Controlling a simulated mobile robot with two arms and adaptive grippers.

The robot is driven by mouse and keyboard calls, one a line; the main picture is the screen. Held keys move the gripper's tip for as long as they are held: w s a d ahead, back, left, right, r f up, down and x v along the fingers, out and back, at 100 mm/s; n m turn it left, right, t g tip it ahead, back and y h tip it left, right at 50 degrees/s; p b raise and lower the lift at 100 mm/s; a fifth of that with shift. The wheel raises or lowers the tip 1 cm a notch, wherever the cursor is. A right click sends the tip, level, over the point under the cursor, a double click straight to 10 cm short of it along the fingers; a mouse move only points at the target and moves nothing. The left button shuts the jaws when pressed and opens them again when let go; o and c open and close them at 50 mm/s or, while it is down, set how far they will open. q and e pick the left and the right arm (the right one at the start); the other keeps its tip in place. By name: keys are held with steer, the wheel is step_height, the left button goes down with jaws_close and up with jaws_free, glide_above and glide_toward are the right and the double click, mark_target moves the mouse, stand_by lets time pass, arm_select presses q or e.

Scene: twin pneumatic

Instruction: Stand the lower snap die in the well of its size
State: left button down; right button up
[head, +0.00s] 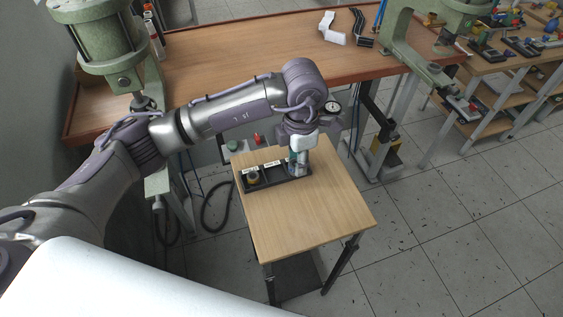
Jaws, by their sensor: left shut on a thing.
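A dark tray (276,183) with a row of wells and small white labels lies on the small wooden table. My left gripper (299,154) points down over the right end of the tray and is shut on a small metallic piece, which looks like the lower snap die (299,169). The die is mostly hidden by the fingers, and I cannot tell whether it touches the well. A dark and yellowish round piece (253,178) sits in the left well. The middle of the tray looks empty. My right gripper is not in view.
The small table (310,220) is bare in front of the tray. Behind it stands a long wooden bench (230,70) with green presses at the left (110,45) and right (425,60). A green button and a red button (257,139) show behind the tray.

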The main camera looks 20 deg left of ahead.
arm_select(q)
steer(key=p, duration=0.2)
glide_above(278, 174)
step_height(278, 174, down, 4)
steer(key=shift+s, duration=0.1)
step_height(278, 174, down, 3)
steer(key=shift+f+p, duration=0.1)
steer(key=shift+p, duration=0.45)
steer(key=shift+f, duration=0.35)
steer(key=shift+f, duration=0.1)
steer(key=shift+f, duration=0.1)
steer(key=c, duration=0.8)
jaws_free()
